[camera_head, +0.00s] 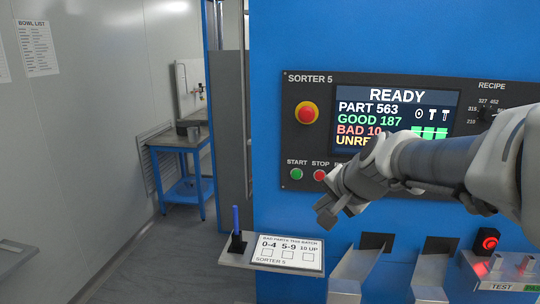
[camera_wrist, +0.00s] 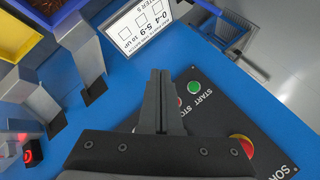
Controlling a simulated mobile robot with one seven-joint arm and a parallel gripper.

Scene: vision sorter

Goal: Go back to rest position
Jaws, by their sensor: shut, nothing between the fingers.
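My gripper (camera_head: 327,211) is in front of the blue sorter (camera_head: 265,130), below its black control panel (camera_head: 300,83). Its fingers are shut and empty. In the wrist view the closed fingers (camera_wrist: 161,85) point toward the bad parts card (camera_wrist: 146,28), with the green start button (camera_wrist: 194,87) just right of them. My arm comes in from the right and covers part of the screen (camera_head: 385,95), which reads READY, PART 563, GOOD 187, BAD 10. The last screen line and part of the panel's lower row are hidden.
A shelf holds the card (camera_head: 288,250) and a blue pen in a black holder (camera_head: 237,243). Two metal chutes (camera_head: 355,268) and a lit red button (camera_head: 487,241) are below my arm. A blue-framed table (camera_head: 180,140) stands back left. The floor at left is clear.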

